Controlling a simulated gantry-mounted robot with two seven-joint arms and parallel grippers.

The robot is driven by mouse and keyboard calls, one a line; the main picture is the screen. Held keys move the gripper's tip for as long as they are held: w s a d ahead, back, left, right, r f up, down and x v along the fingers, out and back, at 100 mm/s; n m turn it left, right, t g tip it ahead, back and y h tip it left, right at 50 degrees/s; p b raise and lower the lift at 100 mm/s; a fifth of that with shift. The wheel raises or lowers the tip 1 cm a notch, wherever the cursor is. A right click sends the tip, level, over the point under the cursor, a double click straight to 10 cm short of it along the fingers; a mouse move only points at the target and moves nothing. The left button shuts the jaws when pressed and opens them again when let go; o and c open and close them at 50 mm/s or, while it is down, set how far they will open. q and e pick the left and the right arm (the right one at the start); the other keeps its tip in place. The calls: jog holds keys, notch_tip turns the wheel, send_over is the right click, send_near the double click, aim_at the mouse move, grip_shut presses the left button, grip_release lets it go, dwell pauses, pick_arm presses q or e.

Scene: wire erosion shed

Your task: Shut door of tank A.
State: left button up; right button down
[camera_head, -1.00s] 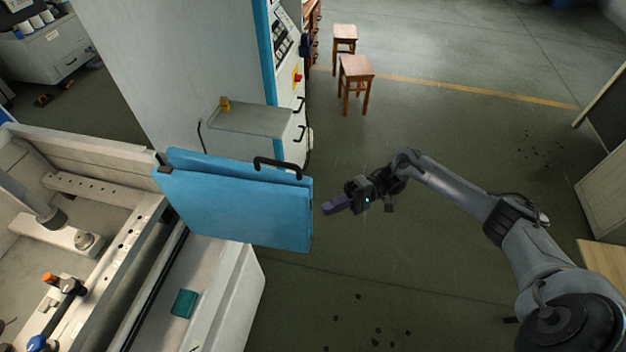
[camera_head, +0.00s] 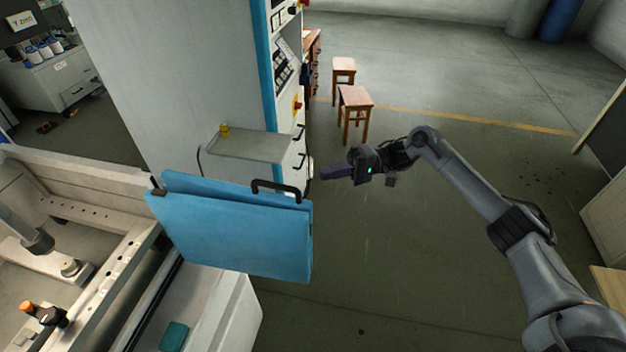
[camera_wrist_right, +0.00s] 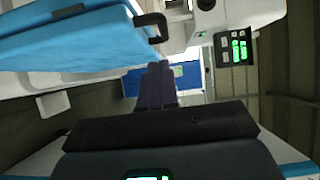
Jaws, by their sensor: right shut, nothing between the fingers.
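The blue door (camera_head: 235,235) of the tank stands swung open, jutting out to the right from the machine's open tank (camera_head: 75,225). Its black handle (camera_head: 277,188) is at the top near the free edge. My right gripper (camera_head: 330,172) is shut and empty. In the head view it appears to the right of the door's free edge, apart from it. In the right wrist view the shut fingers (camera_wrist_right: 155,85) point forward, with the blue door (camera_wrist_right: 80,40) at upper left and its handle (camera_wrist_right: 152,27) near the top. My left gripper is not in view. No letter marking the tank is readable.
A grey shelf (camera_head: 250,145) with a small yellow item sticks out from the tall cabinet (camera_head: 170,80) behind the door. Two wooden stools (camera_head: 355,105) stand at the back. The floor (camera_head: 400,270) right of the door is clear.

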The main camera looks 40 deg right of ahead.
aim_at(289, 191)
jog(key=a+p, duration=0.2)
jog(key=a, duration=0.4)
jog(key=shift+a, duration=0.15)
jog(key=shift+s, duration=0.1)
